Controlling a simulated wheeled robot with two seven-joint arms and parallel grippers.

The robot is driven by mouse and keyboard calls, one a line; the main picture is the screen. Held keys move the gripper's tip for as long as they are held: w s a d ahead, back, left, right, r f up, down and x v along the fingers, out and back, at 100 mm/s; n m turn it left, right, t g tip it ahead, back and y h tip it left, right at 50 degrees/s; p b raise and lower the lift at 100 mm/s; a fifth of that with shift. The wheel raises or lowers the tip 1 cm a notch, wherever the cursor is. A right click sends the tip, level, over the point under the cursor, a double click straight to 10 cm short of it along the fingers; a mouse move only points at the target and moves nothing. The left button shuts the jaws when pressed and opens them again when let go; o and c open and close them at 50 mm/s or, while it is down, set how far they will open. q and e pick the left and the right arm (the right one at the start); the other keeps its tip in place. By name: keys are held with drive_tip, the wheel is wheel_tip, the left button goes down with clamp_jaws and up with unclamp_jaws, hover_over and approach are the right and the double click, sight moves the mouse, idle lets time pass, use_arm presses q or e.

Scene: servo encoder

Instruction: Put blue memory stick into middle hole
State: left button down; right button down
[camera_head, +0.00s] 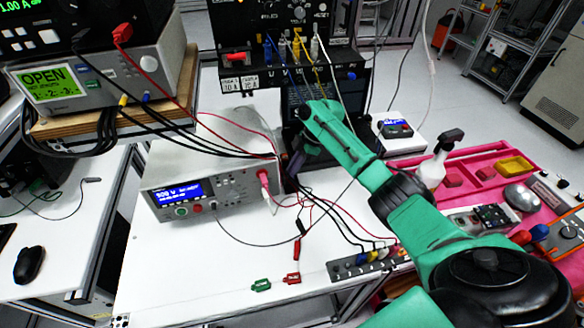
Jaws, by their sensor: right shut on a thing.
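My right arm comes in from the lower right and reaches to the dark equipment at the back middle. My right gripper (294,162) is at the arm's far end, low in front of that equipment, and is dark and partly hidden by the arm. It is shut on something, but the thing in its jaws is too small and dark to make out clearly. I cannot pick out the blue memory stick or the middle hole for certain. My left gripper is not in view.
A white bench meter (225,150) with a blue display stands left of the gripper, with red and black cables around it. A terminal strip (347,268) lies at the front. Pink trays (462,160) and a spray bottle (436,165) are at right.

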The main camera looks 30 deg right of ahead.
drive_tip(key=c, duration=0.9)
unclamp_jaws()
use_arm(q)
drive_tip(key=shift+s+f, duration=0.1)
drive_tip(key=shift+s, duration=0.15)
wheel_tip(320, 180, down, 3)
drive_tip(key=b, duration=0.3)
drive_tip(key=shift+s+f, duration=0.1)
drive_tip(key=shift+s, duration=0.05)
use_arm(e)
drive_tip(key=v, duration=1.2)
drive_tip(key=shift+r, duration=0.1)
